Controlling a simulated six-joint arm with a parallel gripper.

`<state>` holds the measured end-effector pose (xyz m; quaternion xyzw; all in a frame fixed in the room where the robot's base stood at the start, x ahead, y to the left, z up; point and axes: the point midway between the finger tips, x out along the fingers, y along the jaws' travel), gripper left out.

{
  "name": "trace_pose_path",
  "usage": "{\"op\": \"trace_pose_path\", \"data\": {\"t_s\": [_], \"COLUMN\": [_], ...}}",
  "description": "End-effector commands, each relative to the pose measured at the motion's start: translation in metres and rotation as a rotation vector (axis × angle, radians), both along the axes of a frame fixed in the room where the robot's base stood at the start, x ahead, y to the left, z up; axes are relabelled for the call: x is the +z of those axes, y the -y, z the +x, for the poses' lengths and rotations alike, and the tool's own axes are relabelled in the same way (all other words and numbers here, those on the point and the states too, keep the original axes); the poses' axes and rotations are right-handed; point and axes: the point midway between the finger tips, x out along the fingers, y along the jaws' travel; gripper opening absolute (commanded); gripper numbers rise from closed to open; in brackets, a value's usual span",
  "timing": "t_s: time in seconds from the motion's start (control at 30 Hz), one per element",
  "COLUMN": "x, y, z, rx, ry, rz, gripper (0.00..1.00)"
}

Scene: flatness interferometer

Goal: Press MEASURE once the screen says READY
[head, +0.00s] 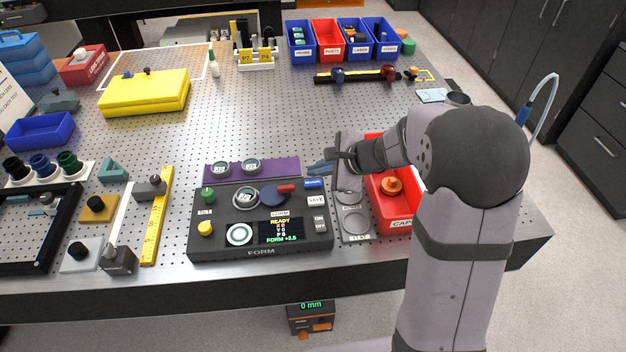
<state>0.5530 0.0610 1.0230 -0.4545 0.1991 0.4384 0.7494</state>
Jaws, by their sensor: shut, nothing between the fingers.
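The dark FORM console (262,252) sits near the table's front edge. Its small screen (281,231) shows READY in yellow at the top, small coloured lines below it, and a green line that looks like FORM +2.5. A blue key (313,184) at the console's upper right has lettering too small to read surely; it looks like MEASURE. A pale SAVE key (316,200) is just below it. My gripper (313,168) is shut and empty, its fingers pointing left. In the picture it is just above the blue key; I cannot tell its height or any contact.
A purple holder (223,175) with round optics lies behind the console. A red bin (393,225) and a grey tray (355,222) stand at its right, partly behind my arm. A yellow ruler (158,215) lies to the left.

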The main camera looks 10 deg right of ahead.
Motion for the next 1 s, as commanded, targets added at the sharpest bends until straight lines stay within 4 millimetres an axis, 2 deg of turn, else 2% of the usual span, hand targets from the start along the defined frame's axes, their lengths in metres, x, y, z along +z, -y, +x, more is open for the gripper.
{"op": "trace_pose_path", "data": {"t_s": [0.1, 0.4, 1.0], "x": [0.015, 0.040, 0.042], "y": [0.000, 0.000, 0.000], "z": [0.000, 0.000, 0.000], "rx": [0.000, 0.000, 0.001], "ry": [0.001, 0.001, 0.000], "rz": [0.000, 0.000, -0.001], "gripper": [0.00, 0.00, 0.00]}}
